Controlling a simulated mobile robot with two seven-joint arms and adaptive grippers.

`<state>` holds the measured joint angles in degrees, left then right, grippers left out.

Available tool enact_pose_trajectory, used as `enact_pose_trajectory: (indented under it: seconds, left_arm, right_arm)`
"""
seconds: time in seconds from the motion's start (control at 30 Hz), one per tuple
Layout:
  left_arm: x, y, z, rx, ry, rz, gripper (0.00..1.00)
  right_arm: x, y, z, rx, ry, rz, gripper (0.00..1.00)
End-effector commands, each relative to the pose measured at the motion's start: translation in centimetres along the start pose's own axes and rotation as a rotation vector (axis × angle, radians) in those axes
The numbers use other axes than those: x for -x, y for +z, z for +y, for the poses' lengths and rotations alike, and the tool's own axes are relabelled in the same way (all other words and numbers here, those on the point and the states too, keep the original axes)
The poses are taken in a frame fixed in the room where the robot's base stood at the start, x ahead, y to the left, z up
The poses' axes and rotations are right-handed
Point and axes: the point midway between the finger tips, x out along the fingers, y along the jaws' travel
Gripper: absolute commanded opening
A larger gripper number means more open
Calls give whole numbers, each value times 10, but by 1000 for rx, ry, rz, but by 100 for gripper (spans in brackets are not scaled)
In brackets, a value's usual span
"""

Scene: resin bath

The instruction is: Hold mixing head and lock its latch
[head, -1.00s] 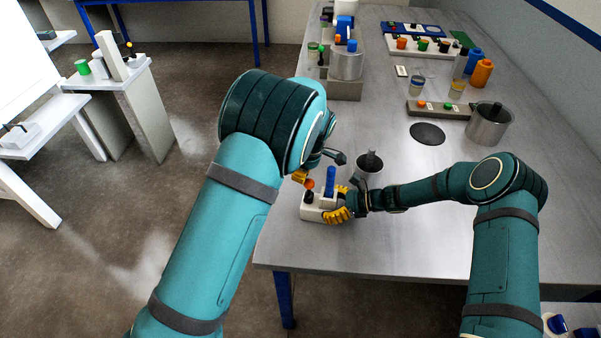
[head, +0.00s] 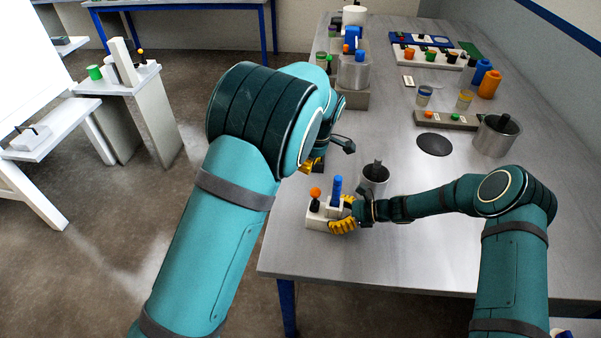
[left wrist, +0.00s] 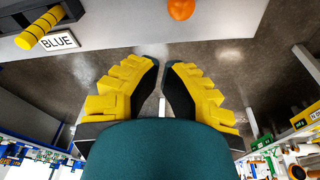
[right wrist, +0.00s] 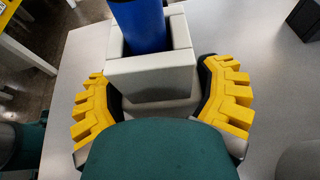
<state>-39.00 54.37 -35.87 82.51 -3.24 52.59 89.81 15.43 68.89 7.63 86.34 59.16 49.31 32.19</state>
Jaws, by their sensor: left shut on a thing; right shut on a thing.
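The mixing head is a white block (head: 317,224) near the table's front left edge, with a blue cylinder (head: 337,188) upright in it. The latch has an orange knob (head: 315,192) above a black part at the block's left end. My right gripper (head: 341,214) is shut on the block's right part; the right wrist view (right wrist: 158,90) shows its fingers on both sides of the white housing below the cylinder. My left gripper (head: 311,166) is behind and above the knob, partly hidden by its arm. In the left wrist view (left wrist: 163,75) its fingertips are nearly together, apart from the knob, with nothing visible between.
A dark disc (head: 434,144) and a larger metal pot (head: 494,138) are farther right. A label reading BLUE (left wrist: 59,42) shows in the left wrist view.

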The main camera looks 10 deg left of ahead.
Motion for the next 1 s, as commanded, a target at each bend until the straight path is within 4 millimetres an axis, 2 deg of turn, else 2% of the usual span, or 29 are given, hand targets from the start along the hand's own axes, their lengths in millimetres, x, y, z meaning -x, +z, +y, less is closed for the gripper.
enact_pose_trajectory:
  seconds: [0.1,0.23,0.7,0.73,0.77,0.8,1.0]
  left_arm:
    - [17,5,1,1,1,1,0]
    - [27,8,2,2,0,1,0]
    - [30,9,1,2,-1,1,0]
    - [30,9,1,2,-1,1,0]
    - [30,10,2,2,-1,1,0]
    - [30,9,1,2,-1,1,0]
    - [30,10,2,2,-1,1,0]
  right_arm:
    - [0,1,0,1,0,-2,30]
    - [0,1,0,1,0,-2,30]
    - [0,1,0,1,0,-2,29]
    - [0,1,0,1,0,-2,86]
    - [0,1,0,1,0,-2,96]
    - [0,1,0,1,0,-2,100]
    - [0,1,0,1,0,-1,100]
